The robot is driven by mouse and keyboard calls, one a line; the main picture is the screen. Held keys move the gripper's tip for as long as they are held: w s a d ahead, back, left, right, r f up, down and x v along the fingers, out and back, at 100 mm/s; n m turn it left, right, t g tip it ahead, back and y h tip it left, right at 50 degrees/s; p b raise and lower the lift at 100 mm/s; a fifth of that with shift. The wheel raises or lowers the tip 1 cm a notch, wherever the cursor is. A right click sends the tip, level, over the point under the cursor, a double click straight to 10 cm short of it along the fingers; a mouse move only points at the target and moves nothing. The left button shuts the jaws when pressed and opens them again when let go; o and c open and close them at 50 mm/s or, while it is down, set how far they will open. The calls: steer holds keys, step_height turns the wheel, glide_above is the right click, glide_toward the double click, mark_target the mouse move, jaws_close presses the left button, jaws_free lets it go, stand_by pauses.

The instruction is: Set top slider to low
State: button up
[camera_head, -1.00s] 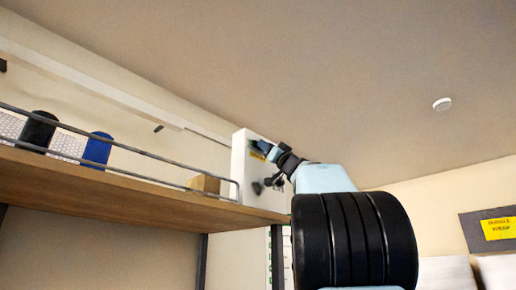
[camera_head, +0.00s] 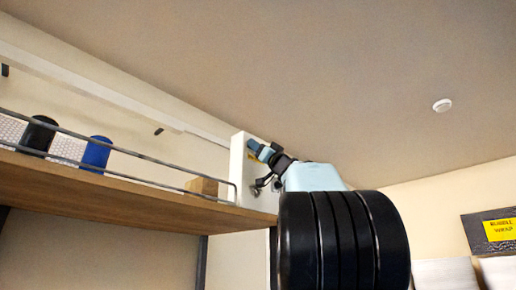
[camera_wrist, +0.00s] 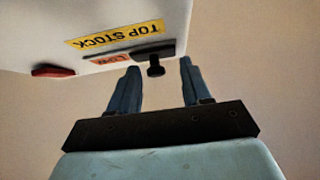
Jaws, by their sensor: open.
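A white panel (camera_head: 239,168) stands at the right end of the shelf. In the wrist view the panel (camera_wrist: 50,25) appears upside down, with a yellow "TOP STOCK" label (camera_wrist: 115,35). An orange "LOW" label (camera_wrist: 110,60) sits by a dark slider slot (camera_wrist: 165,48). The black slider knob (camera_wrist: 155,70) sticks out of this slot. My gripper (camera_wrist: 156,72) is open, and the knob shows between its fingertips, apart from both; whether it is within their depth I cannot tell. In the head view my gripper (camera_head: 258,149) is close against the panel, hiding part of it.
A red part (camera_wrist: 52,71) is on the panel at left in the wrist view. The wooden shelf (camera_head: 110,195) has a grey rail, a black cup (camera_head: 38,135), a blue cup (camera_head: 96,153) and a small carton (camera_head: 203,186). A "BUBBLE WRAP" sign (camera_head: 499,229) is at far right.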

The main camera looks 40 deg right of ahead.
steer(key=v, duration=1.3)
steer(key=shift+s+f, duration=0.3)
steer(key=w+a+f+m+g+h, duration=0.2)
steer(key=a+f+m+g+h, duration=0.15)
steer(key=f, duration=0.65)
steer(key=w+a+f+m+g+h, duration=0.1)
steer(key=a+f+m+g+h, duration=0.2)
steer(key=f, duration=0.8)
steer(key=w+a+f+m+g+h, duration=0.2)
steer(key=f+g+h, duration=0.2)
steer(key=f, duration=0.6)
steer(key=s+a+f+n+g+y, duration=0.1)
steer(key=s+a+f+n+g, duration=0.1)
steer(key=s+a+f, duration=0.3)
steer(key=s+a+f+n+g+y, duration=0.2)
steer(key=s+a+f+g, duration=0.3)
steer(key=f, duration=0.8)
steer(key=s+a+f+n+g+y, duration=0.2)
steer(key=s+a+f, duration=0.4)
steer(key=f, duration=0.3)
steer(key=shift+a+f+g, duration=0.35)
steer(key=shift+g, duration=0.4)
